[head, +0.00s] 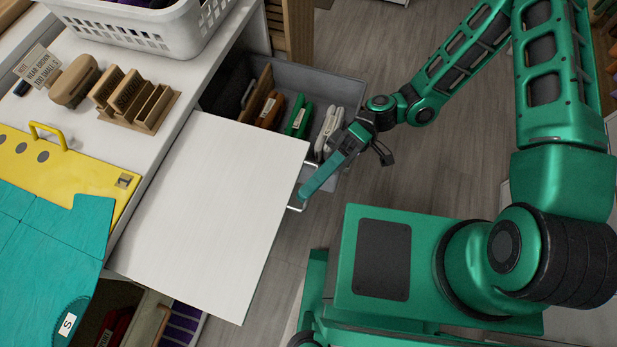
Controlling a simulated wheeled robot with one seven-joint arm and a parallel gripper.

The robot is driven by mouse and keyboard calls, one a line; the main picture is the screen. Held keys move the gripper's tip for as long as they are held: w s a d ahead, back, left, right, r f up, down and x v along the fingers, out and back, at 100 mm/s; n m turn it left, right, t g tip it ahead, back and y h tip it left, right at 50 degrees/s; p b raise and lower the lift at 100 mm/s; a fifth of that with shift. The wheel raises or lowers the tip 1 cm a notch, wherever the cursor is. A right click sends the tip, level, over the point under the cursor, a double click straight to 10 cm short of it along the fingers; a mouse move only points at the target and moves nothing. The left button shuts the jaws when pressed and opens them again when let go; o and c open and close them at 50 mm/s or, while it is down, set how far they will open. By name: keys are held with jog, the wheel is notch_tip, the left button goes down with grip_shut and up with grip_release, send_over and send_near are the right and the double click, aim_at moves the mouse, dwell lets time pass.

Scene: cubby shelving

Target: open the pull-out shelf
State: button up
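The pull-out shelf (215,195) is a flat white panel extending well out from under the white counter, over the floor. A thin metal handle (294,208) shows at its front edge, at the right. My gripper (305,190) is at this front edge, with its green finger reaching down to the handle. The finger overlaps the handle in the picture. I cannot tell whether the fingers are closed on it, as the second finger is not clearly visible.
A grey open drawer (345,88) with several upright items lies beyond the shelf. Another open compartment (185,325) sits below the shelf. Wood floor (420,175) is clear at right.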

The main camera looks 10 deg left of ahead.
jog(key=shift+o, duration=0.7)
jog(key=v, duration=1.1)
jog(key=shift+d, duration=0.1)
